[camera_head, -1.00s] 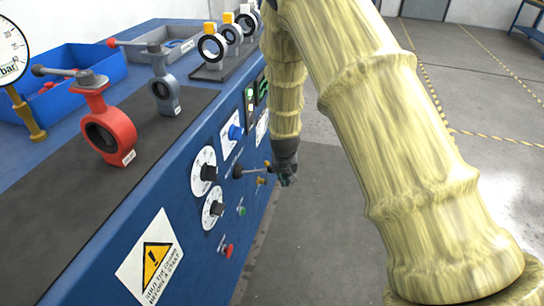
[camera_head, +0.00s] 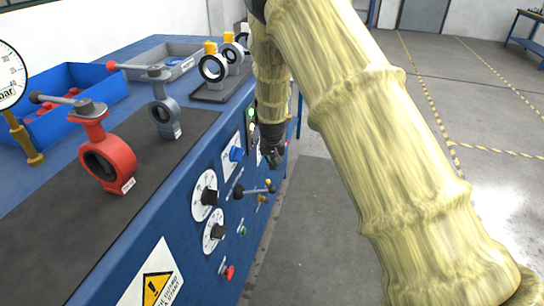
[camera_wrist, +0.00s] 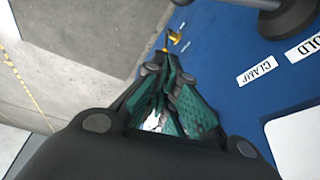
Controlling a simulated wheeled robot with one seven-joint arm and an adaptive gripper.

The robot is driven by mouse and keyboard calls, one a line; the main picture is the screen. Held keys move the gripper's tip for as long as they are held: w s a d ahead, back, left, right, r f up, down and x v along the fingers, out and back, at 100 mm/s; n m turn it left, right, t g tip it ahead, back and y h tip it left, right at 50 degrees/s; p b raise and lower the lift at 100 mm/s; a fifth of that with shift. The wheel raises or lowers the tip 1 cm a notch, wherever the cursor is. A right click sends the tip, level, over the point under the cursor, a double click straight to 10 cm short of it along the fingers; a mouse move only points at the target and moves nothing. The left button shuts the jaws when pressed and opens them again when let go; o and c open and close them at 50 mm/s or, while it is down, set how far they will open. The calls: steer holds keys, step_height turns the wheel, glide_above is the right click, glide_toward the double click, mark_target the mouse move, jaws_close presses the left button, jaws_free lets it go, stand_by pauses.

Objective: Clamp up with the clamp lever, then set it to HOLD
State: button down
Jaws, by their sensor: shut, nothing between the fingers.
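Two white dials (camera_head: 204,195) and a red button (camera_head: 229,272) are left of and below the lever. A yellow part (camera_wrist: 175,37) is beyond my fingers. A red valve (camera_head: 108,160) stands on the bench. Open floor lies right.

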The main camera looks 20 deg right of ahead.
mark_target(258, 191)
steer(key=f, duration=0.1)
steer(key=s+f+p, duration=0.1)
steer(key=f, duration=0.1)
steer(key=s+f+p, duration=0.1)
steer(key=f, duration=0.1)
steer(key=shift+a+f, duration=0.15)
steer(key=shift+a, duration=0.2)
steer(key=shift+d, duration=0.1)
stand_by(0.4)
